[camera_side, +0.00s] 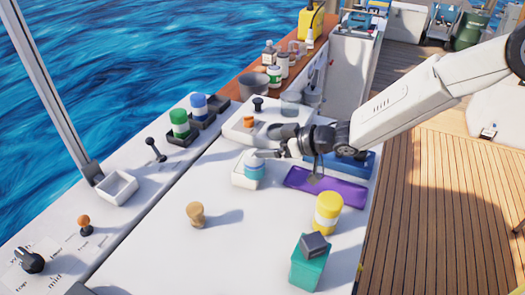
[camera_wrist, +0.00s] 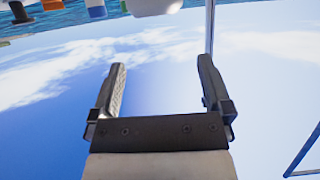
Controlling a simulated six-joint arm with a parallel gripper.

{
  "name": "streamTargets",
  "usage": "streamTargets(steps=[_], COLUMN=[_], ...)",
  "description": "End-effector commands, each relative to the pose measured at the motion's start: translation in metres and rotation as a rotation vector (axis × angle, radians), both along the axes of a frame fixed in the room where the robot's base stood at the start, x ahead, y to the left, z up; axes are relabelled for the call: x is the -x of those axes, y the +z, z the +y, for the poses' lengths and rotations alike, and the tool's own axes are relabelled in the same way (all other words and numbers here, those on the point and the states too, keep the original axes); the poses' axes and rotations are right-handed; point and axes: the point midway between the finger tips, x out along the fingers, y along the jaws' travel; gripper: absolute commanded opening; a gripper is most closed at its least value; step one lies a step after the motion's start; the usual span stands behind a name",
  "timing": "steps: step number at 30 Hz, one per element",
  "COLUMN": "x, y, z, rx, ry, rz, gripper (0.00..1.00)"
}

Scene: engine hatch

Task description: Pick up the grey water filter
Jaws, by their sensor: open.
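My gripper (camera_side: 272,142) points left in the side view, above the white worktop, with its two dark fingers apart. In the wrist view my gripper (camera_wrist: 161,66) is open, with nothing between the fingers. A pale grey cylinder (camera_side: 290,103) stands just behind the gripper in the side view. It may be the grey water filter, but I cannot tell for sure. A light blue and white cylinder (camera_side: 254,169) sits in a white box below the fingers.
Green (camera_side: 180,124) and blue (camera_side: 199,106) cylinders stand in dark trays at left. A purple tray (camera_side: 298,178), yellow cylinder (camera_side: 327,213), teal box (camera_side: 309,268) and wooden knob (camera_side: 195,213) are on the worktop. Bare worktop lies around the knob.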

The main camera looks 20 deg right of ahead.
Motion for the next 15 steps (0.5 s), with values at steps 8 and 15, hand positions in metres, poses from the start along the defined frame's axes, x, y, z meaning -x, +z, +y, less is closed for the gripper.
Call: streamTargets(steps=[8, 15], x=[0.0, 0.0], y=[-0.03, -0.036], z=[0.0, 0.0], rx=[0.001, 0.001], ry=[0.0, -0.001], rz=[0.002, -0.001], gripper=[1.0, 1.0])
